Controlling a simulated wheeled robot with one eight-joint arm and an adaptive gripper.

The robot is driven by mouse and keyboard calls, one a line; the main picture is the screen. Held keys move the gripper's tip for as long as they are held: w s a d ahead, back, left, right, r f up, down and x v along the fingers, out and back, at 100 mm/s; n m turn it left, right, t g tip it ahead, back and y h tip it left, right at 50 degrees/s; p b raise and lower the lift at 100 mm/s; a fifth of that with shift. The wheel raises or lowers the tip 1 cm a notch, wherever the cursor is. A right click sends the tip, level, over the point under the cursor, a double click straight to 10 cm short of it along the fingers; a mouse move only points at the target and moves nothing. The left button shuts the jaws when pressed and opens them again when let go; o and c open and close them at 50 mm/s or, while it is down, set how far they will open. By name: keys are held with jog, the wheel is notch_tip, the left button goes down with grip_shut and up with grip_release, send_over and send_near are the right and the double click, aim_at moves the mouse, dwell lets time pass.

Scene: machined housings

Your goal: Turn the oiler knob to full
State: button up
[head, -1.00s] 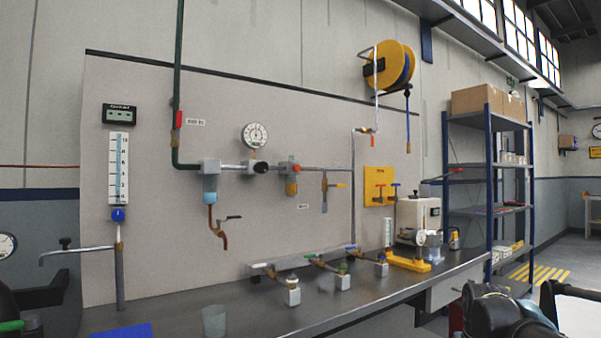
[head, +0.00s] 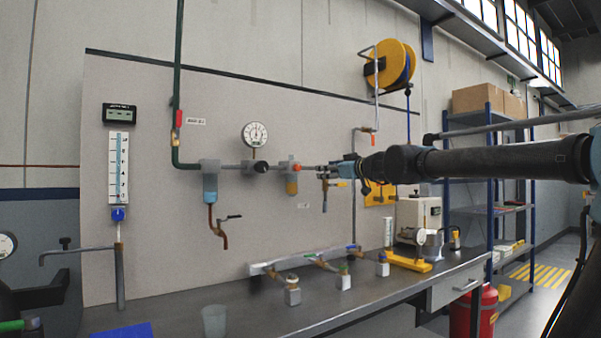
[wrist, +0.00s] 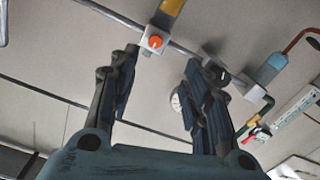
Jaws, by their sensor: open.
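The oiler is a small grey block on the wall pipe with an amber bowl (head: 292,188) below it. Its orange knob (head: 297,167) faces out from the block. In the wrist view the round orange knob (wrist: 155,41) shows in full, with the amber bowl (wrist: 172,7) at the top edge. My gripper (head: 320,169) is just right of the oiler in the head view. In the wrist view my gripper (wrist: 163,58) is open and empty, its fingers apart on either side of the knob's line. I see no contact with the knob.
A filter with a blue bowl (head: 210,187) and a dial gauge (head: 255,134) are left of the oiler on the same pipe. The bench (head: 250,312) carries several fittings below.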

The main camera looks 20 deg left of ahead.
jog(key=a+r, duration=0.1)
send_near(299, 167)
jog(key=x, duration=0.9)
jog(key=shift+w+a+f, duration=0.1)
jog(key=shift+a, duration=0.05)
dwell(0.4)
jog(key=shift+t, duration=0.3)
grip_shut()
